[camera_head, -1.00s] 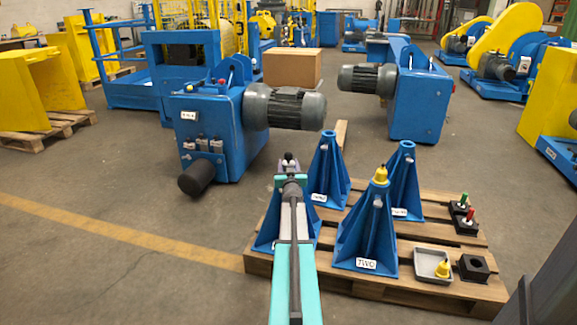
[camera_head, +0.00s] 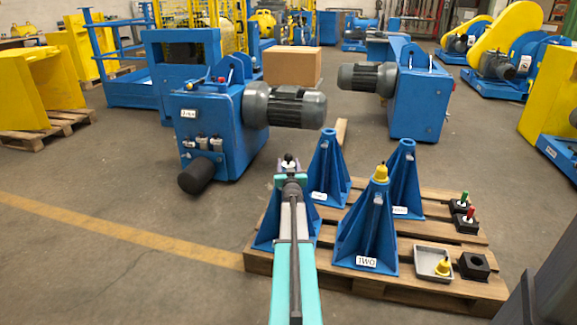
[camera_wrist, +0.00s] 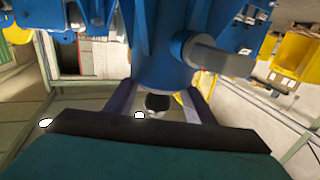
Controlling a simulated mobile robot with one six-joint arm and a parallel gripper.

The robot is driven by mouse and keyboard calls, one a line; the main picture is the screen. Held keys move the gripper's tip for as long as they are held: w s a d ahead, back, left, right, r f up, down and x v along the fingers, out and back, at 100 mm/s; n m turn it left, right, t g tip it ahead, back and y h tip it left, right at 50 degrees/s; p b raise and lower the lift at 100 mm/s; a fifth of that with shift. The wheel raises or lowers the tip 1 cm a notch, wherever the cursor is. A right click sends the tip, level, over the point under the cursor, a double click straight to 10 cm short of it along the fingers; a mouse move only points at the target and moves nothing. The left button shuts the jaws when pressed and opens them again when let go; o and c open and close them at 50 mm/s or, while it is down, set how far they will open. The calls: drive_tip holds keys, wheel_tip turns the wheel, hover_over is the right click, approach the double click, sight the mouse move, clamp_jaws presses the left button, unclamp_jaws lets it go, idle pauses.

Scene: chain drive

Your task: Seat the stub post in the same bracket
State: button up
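My gripper (camera_head: 289,174) is at the top of the front left blue bracket (camera_head: 268,234), whose upper part is mostly hidden behind my arm. In the wrist view its dark fingers (camera_wrist: 162,100) stand apart, with gaps on both sides of a round black knob (camera_wrist: 157,102). The knob, with something pale under it, also shows above the gripper in the head view (camera_head: 288,158); it looks like the top of a stub post. How deep that post sits is hidden. The front right bracket (camera_head: 366,235), labelled TWO, carries a yellow-topped piece (camera_head: 381,173).
Two more blue brackets (camera_head: 329,168) (camera_head: 404,182) stand behind on the wooden pallet (camera_head: 400,285). A grey tray (camera_head: 423,262) holds a yellow piece. A black block (camera_head: 474,266) has an empty hole; green-topped (camera_head: 464,197) and red-topped (camera_head: 471,214) posts stand in other blocks. Floor left is clear.

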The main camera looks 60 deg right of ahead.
drive_tip(key=o, duration=0.4)
drive_tip(key=shift+c, duration=0.2)
drive_tip(key=shift+f, duration=0.3)
drive_tip(key=p+v, duration=0.2)
drive_tip(key=v, duration=1.1)
drive_tip(key=shift+s+a+r, duration=0.25)
drive_tip(key=shift+s+a, duration=0.05)
idle(0.6)
